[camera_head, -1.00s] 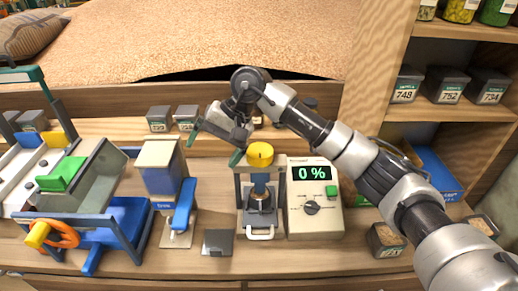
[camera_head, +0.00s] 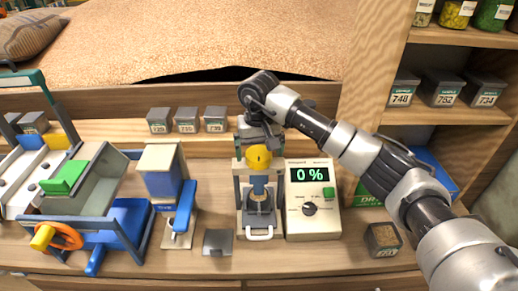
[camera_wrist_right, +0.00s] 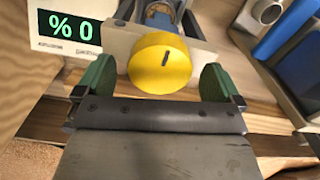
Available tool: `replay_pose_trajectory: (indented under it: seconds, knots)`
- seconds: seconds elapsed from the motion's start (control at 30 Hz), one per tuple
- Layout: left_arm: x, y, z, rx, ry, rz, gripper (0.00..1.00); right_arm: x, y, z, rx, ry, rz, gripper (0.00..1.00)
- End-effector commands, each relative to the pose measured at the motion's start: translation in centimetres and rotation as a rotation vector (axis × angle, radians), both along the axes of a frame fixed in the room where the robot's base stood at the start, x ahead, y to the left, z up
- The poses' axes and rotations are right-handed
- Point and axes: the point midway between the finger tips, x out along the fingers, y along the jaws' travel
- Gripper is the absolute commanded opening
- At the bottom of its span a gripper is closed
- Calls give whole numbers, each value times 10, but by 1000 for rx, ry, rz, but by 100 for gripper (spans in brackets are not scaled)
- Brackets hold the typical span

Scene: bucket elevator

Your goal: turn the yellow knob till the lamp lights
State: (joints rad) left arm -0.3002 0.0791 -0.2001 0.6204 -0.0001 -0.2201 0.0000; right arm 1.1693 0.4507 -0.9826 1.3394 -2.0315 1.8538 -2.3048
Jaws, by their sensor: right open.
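The yellow knob (camera_head: 258,158) sits on top of a small grey press-like stand (camera_head: 241,190) with a blue shaft below it. In the right wrist view the knob (camera_wrist_right: 160,62) is a round yellow disc with a dark slot mark. My right gripper (camera_wrist_right: 155,85) is open, with one green-padded finger on each side of the knob and a gap showing at both sides. In the head view the gripper (camera_head: 258,148) is just above and behind the knob. No lit lamp is seen. My left gripper is not in view.
A white meter (camera_head: 313,205) reading 0 % with a dial stands right of the stand. A blue-and-white device (camera_head: 163,180) with a blue lever stands at left, beyond a grey plate (camera_head: 217,242). Small labelled bins (camera_head: 186,120) line the back.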

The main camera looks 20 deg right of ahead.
Motion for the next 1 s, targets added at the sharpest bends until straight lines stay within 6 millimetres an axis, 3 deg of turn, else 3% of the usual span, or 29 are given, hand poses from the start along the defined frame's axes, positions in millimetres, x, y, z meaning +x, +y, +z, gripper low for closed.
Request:
replay_pose_trajectory:
  seconds: [0.4, 0.73, 1.0]
  knots:
    - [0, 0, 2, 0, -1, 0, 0, 0, 0, -10, 0, -1, -1, 97]
    - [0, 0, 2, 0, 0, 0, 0, 0, 0, -10, 0, -1, 0, 48]
    - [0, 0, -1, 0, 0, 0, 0, 0, 0, -11, 0, -1, -30, 48]
